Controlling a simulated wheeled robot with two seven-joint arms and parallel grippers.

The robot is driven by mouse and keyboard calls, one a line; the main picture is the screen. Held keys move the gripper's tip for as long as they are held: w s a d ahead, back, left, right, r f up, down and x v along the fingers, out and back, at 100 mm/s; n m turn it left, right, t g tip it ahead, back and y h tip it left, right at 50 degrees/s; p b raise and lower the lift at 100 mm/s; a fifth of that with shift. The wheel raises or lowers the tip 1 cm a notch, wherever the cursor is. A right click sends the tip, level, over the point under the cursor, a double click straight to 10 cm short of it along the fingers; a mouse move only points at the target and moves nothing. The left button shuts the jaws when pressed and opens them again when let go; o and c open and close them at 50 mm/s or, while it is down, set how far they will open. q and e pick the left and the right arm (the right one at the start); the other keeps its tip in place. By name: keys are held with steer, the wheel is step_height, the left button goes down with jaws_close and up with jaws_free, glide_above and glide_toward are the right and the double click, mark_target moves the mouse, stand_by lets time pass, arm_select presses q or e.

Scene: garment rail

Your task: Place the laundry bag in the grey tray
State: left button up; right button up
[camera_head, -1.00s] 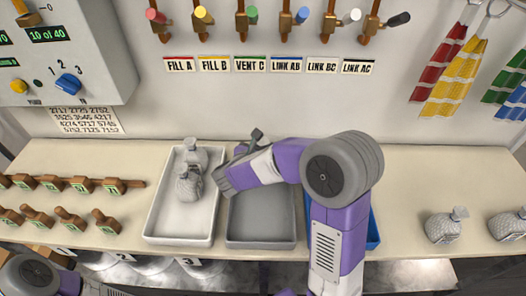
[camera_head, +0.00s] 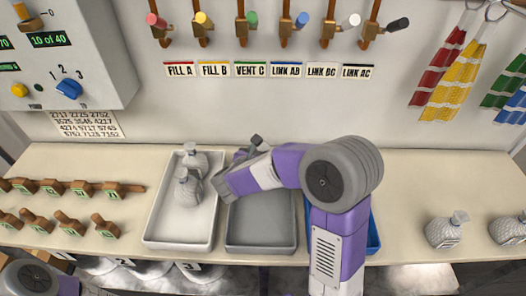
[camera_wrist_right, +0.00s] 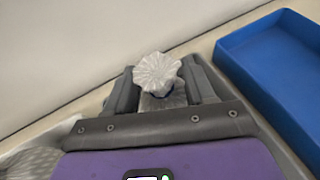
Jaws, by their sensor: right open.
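The grey tray (camera_head: 262,232) stands between the white tray and a blue tray. My right gripper (camera_head: 248,150) is above the back of the grey tray, jaws open. In the right wrist view the gripper (camera_wrist_right: 163,78) has its two fingers either side of a laundry bag's pale frilled top (camera_wrist_right: 158,72). A dark band shows just under the frill. Most of this bag is hidden by my gripper, so I cannot tell exactly where its base rests. Two more grey laundry bags stand in the white tray, one at the back (camera_head: 195,158) and one nearer (camera_head: 187,190).
The white tray (camera_head: 178,240) is left of the grey one; the blue tray (camera_wrist_right: 275,60) is right, partly behind my arm. More bags (camera_head: 445,230) stand on the right of the bench. Brown-handled tags (camera_head: 70,222) lie at left. Coloured levers (camera_head: 250,22) hang above.

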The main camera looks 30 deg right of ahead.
steer(key=p+v, duration=0.3)
steer(key=v, duration=0.8)
steer(key=shift+s+a+r, duration=0.2)
steer(key=shift+a, duration=0.1)
